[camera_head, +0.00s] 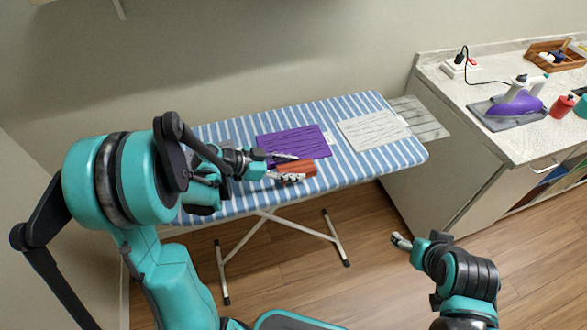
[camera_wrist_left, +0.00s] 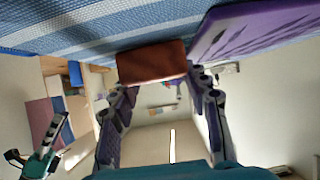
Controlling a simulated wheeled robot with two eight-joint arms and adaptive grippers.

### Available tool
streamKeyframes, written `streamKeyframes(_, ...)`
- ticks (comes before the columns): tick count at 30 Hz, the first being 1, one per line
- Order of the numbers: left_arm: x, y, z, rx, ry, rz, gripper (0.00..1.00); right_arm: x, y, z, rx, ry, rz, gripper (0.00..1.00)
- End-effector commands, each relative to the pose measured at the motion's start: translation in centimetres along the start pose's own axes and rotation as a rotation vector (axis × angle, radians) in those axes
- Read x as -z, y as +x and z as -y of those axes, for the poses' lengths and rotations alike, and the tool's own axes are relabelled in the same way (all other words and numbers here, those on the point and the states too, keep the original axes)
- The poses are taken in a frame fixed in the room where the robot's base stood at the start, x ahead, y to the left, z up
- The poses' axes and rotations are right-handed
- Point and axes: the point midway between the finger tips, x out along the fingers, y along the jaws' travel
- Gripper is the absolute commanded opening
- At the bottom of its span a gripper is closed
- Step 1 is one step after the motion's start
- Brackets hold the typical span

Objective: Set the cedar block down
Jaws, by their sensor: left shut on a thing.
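The cedar block (camera_head: 296,169) is a reddish-brown bar at the front of the purple towel on the striped ironing board (camera_head: 230,205). My left gripper (camera_head: 287,167) is shut on the block. In the left wrist view the block (camera_wrist_left: 152,63) spans between the two fingertips (camera_wrist_left: 155,85), close to the blue striped cover. I cannot tell whether the block touches the cover. My right gripper (camera_head: 400,241) is away from the board, over the floor at the lower right; its fingers are too small to judge.
A purple towel (camera_head: 293,143) and a white towel (camera_head: 373,130) lie flat on the board. Striped cover is bare around them. A counter (camera_head: 500,140) at the right holds a purple iron (camera_head: 518,98), a red jar (camera_head: 562,106) and a wooden tray (camera_head: 530,54).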

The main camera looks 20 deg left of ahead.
Motion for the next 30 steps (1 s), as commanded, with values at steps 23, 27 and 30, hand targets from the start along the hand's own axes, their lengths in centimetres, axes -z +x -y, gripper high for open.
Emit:
streamKeyframes(23,13.0,3.0,-4.5,-0.004,0.002,-0.001,0.12,3.3,-4.6,0.0,0.000,0.000,0.000,0.73)
streamKeyframes(27,14.2,3.8,-5.0,-0.002,0.000,-0.001,0.12,3.5,-4.9,0.0,0.000,0.000,0.000,0.73)
streamKeyframes(30,14.4,4.0,-5.1,0.001,-0.001,-0.001,0.12,3.5,-4.9,0.0,0.000,0.000,0.000,0.73)
